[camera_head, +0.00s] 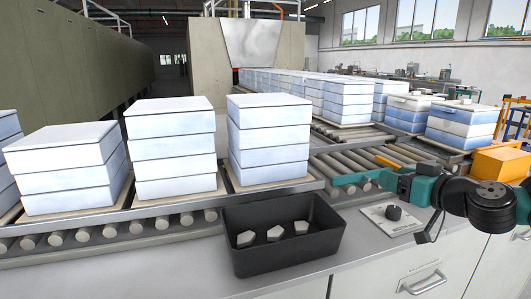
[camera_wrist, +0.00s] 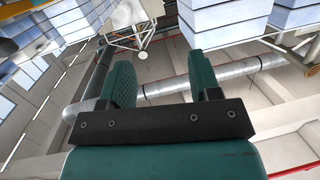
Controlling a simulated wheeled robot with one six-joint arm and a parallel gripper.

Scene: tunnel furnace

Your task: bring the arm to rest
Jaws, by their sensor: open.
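My gripper (camera_head: 358,177) is at the right in the head view, stretched out to the left over the front of the roller conveyor. In the wrist view my gripper (camera_wrist: 163,78) shows two teal fingers standing well apart with nothing between them. The arm comes in from the right edge of the head view, roughly level, above the counter. The wrist view looks past the fingers at distant pipes, pale walls and stacks of blocks.
A black bin (camera_head: 283,258) with three pale pieces stands on the counter (camera_head: 180,269). A small plate with a black knob (camera_head: 393,213) lies below the gripper. Stacked white-blue boxes (camera_head: 268,140) stand on the conveyor behind. An orange box (camera_head: 500,163) is at right.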

